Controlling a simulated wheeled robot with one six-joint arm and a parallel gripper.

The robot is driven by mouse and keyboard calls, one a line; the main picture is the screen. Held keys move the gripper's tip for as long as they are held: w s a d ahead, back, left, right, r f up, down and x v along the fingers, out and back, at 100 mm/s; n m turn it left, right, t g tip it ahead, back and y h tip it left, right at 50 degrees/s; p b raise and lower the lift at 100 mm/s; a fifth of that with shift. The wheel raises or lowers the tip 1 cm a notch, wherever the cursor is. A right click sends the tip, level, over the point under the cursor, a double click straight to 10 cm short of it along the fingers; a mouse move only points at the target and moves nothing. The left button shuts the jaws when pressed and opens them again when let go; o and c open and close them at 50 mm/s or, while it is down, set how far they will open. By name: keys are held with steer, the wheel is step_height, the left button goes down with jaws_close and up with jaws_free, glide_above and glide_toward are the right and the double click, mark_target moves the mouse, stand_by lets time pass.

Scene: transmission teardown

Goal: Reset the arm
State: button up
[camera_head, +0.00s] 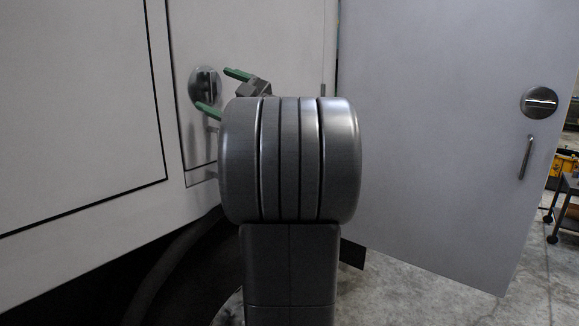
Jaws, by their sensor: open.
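My gripper (222,90) is at the upper left of the head view, with its two green-tipped fingers spread apart and nothing seen between them. It is in front of a round metal latch (204,87) on the pale panel; I cannot tell whether it touches it. My arm's large grey joint (290,160) fills the middle of the view and hides part of the gripper and wrist.
A grey door (430,120) stands at the right, with a round latch (539,102) and a handle (526,157). A wheeled cart (566,205) is at the far right. Concrete floor (420,300) shows below.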

steer(key=m+t, duration=0.1)
steer(key=m, duration=0.1)
steer(key=m+t+p, duration=0.1)
steer(key=m, duration=0.2)
steer(key=m+t, duration=0.1)
steer(key=m, duration=0.1)
steer(key=shift+s+a+r+m+t+h+p, duration=0.1)
steer(key=shift+s+a+m+t+h+p, duration=0.1)
steer(key=shift+s+m+t+h+p, duration=0.15)
steer(key=shift+w+m+t+h+p, duration=0.1)
steer(key=shift+m+t+h+p, duration=0.4)
steer(key=shift+m, duration=0.75)
steer(key=shift+d+f, duration=0.1)
steer(key=shift+f, duration=0.15)
